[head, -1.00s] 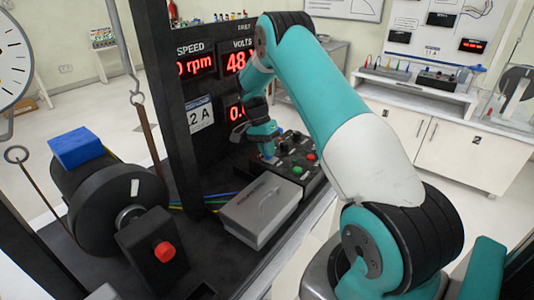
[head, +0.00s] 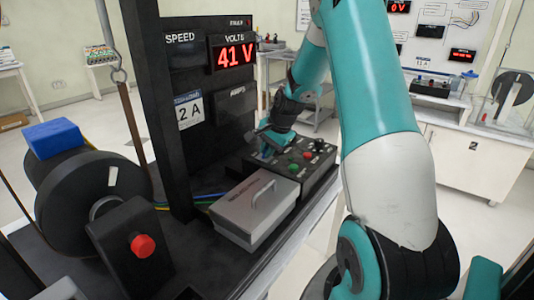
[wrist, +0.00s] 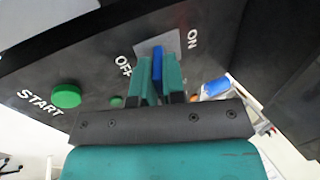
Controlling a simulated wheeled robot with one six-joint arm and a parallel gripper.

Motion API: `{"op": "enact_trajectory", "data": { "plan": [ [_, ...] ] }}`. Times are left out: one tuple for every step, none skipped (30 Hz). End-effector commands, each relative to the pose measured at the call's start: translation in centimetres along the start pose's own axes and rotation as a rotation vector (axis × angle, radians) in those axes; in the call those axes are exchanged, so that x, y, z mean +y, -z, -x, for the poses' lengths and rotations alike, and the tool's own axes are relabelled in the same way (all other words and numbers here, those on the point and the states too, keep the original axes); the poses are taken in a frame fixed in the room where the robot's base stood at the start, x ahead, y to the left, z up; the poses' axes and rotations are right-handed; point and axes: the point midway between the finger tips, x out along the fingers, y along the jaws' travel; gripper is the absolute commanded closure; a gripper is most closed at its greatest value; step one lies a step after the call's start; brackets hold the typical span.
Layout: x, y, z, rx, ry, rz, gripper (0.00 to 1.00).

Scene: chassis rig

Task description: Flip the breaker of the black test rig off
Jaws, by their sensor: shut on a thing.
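The black test rig (head: 190,215) fills the left and middle of the head view, with a sloped control box (head: 318,172) at its right end. In the wrist view the breaker's blue lever (wrist: 157,62) stands on a grey plate (wrist: 165,42), between the OFF and ON labels. My gripper (wrist: 160,75) is shut on the lever, one teal finger on each side. I cannot tell which way the lever leans, as the fingers hide its lower part. In the head view my gripper (head: 270,145) is over the box's far left part. The VOLTS display (head: 234,56) reads 41 V; the speed and amps displays are dark.
A green START button (wrist: 65,96) is beside the lever. A grey lidded box (head: 255,205) with a handle stands before the control box. A red button (head: 143,245) is on a black post, near the wheel (head: 95,205) with its blue block. The dark upright (head: 152,100) stands left of my arm.

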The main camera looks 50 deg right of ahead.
Motion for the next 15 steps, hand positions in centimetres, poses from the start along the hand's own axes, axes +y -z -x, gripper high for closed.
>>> {"op": "enact_trajectory", "data": {
  "plan": [
    [0.07, 0.04, -0.07, 0.001, 0.014, -0.001, 1.00],
    [0.08, 0.06, -0.05, 0.002, 0.021, -0.001, 1.00],
    [0.07, 0.07, -0.03, 0.002, 0.029, 0.000, 1.00],
    [0.08, 0.07, -0.02, 0.001, 0.034, 0.000, 1.00],
    [0.09, 0.06, -0.01, 0.001, 0.037, 0.000, 1.00],
    [0.10, 0.06, 0.00, 0.001, 0.041, 0.000, 1.00],
    [0.10, 0.06, 0.01, 0.001, 0.043, 0.000, 1.00],
    [0.10, 0.06, 0.02, 0.001, 0.044, 0.000, 1.00],
    [0.10, 0.06, 0.03, 0.001, 0.046, 0.001, 1.00],
    [0.10, 0.06, 0.04, 0.001, 0.046, 0.001, 1.00],
    [0.10, 0.06, 0.04, 0.001, 0.046, 0.001, 1.00],
    [0.09, 0.06, 0.04, 0.001, 0.046, 0.001, 1.00],
    [0.09, 0.07, 0.04, 0.002, 0.046, 0.001, 1.00],
    [0.09, 0.07, 0.04, 0.002, 0.046, 0.001, 1.00],
    [0.09, 0.07, 0.04, 0.002, 0.046, 0.001, 1.00]
  ]
}}
